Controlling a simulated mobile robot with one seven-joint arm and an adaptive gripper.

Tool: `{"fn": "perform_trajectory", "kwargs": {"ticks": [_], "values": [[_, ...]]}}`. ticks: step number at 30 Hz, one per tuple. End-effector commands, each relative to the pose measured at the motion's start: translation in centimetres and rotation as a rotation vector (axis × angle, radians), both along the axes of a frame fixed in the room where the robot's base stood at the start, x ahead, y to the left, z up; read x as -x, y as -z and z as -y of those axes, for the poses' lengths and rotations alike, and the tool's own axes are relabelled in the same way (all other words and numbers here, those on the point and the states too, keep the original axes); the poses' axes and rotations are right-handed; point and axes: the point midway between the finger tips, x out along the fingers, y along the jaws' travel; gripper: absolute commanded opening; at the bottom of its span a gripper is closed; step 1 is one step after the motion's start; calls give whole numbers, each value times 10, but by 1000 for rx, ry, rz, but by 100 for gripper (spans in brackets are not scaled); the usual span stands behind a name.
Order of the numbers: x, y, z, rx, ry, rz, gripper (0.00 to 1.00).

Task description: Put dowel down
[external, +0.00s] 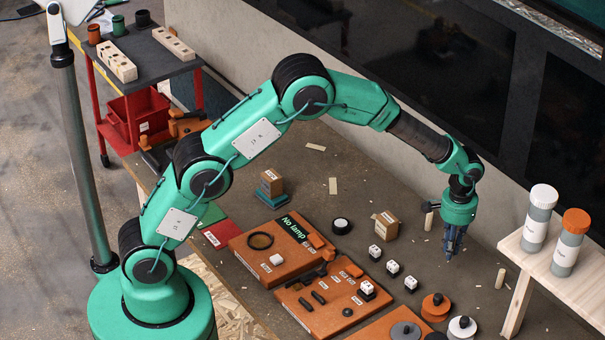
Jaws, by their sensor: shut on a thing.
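My gripper (449,254) points down at the right of the workbench, beyond the row of small white-topped blocks. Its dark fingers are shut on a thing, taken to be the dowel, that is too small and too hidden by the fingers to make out. I cannot tell whether it touches the bench. A pale wooden peg (428,220) shows just left of my gripper. Another pale peg (500,278) stands to the right of it.
White-topped blocks (392,268) stand left of my gripper, with orange and white round pieces (435,307) in front. Orange boards (325,300) lie further left. A wooden stand (555,285) with two capped bottles is at right. A wall runs behind.

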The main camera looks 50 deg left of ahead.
Motion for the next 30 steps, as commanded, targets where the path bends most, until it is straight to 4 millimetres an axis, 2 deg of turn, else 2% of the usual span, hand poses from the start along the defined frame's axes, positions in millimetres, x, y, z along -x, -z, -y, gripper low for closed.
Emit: {"fn": "perform_trajectory", "kwargs": {"ticks": [1,8,18,24,30], "values": [[4,-5,-15,0,-12,0,2],[32,-11,-87,-3,-60,0,2],[97,-17,-190,-6,-138,-2,2],[137,-20,-234,-6,-174,-2,2],[162,-20,-257,-7,-196,-1,2]]}}
